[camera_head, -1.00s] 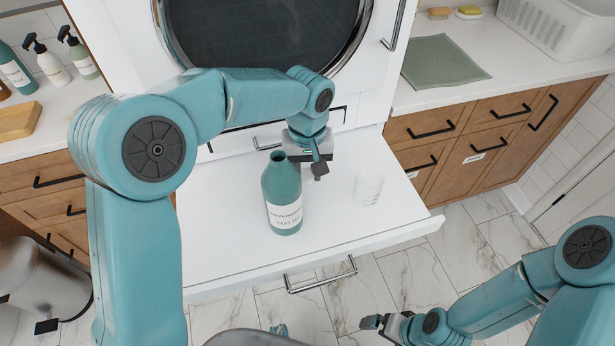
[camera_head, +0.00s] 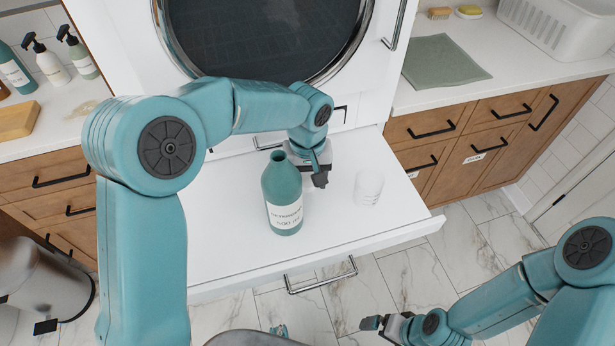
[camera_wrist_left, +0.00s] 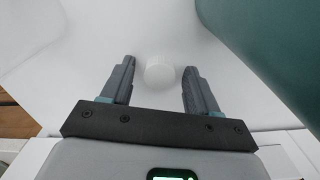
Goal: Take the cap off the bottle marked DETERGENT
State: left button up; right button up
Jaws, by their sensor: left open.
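A teal bottle (camera_head: 283,190) with a white label stands upright on the white pull-out shelf (camera_head: 235,255). Its neck is open and bare. The label print is blurred but looks like DETERGENT. My left gripper (camera_head: 318,178) is just right of and behind the bottle, low over the shelf. In the left wrist view the left gripper (camera_wrist_left: 160,85) is open, with a white round cap (camera_wrist_left: 159,69) between its fingertips and a gap on each side. The bottle (camera_wrist_left: 265,45) shows at upper right there. The cap is hidden in the head view. My right gripper (camera_head: 384,323) is low at the right, away from the shelf.
The shelf's front and left part is free. Behind it is a white machine with a round door (camera_head: 265,35). Pump bottles (camera_head: 50,64) stand on the left counter.

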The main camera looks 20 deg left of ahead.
aim_at(308, 183)
pick_arm(q)
notch_tip(308, 183, up, 12)
jog(key=shift+r+p, duration=0.15)
jog(key=shift+p, duration=0.15)
jog(key=shift+d, duration=0.1)
